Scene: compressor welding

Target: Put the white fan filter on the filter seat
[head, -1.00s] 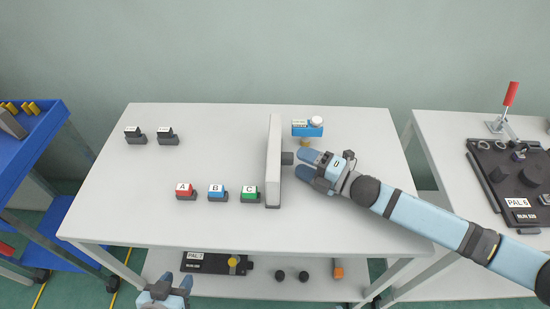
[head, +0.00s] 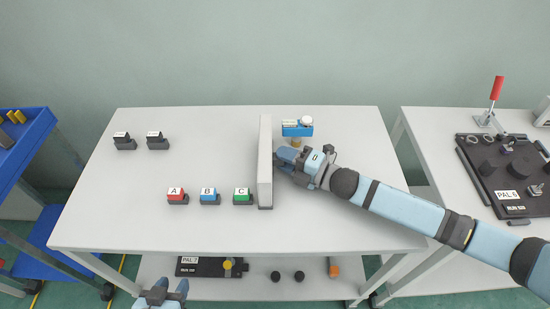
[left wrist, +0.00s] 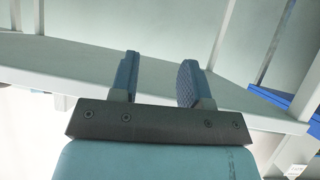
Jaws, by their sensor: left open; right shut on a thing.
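A tall, thin white panel (head: 265,160) with a grey lower edge stands upright on the middle table; it appears to be the white fan filter. My right gripper (head: 282,161) is at its right face, shut on the dark grip block there, which the fingers hide. My left gripper (head: 163,292) is low in front of the table, open and empty; its two separated fingers also show in the left wrist view (left wrist: 155,80). I cannot tell which thing is the filter seat.
Labelled blocks A (head: 177,197), B (head: 209,197) and C (head: 242,197) stand left of the panel. Two dark blocks (head: 157,142) sit further back. A blue item with a white knob (head: 297,129) is behind my right gripper. A dark pallet (head: 507,178) lies on the right table.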

